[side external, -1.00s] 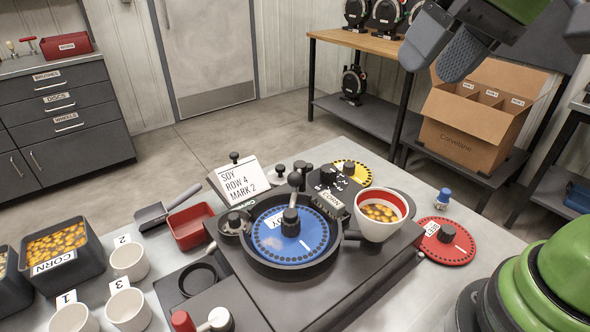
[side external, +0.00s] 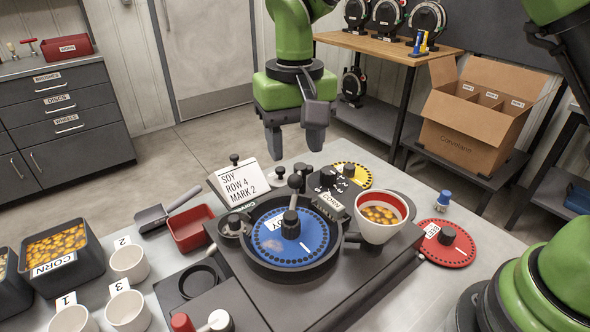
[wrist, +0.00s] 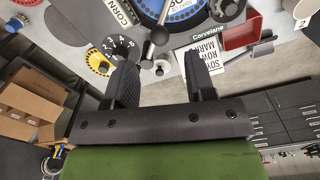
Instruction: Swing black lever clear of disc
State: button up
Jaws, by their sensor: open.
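A SOY ROW 4 MARK 2 card (side external: 240,182) stands left of the lever. A numbered black dial (side external: 346,173) and a cup of corn seeds (side external: 380,215) are to the right. A red tray (side external: 190,228) and white cups (side external: 128,263) lie left.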

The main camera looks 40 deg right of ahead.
aim_at(295, 176)
notch_tip(295, 176, down, 6)
jog(key=shift+r, duration=0.25)
grip_shut()
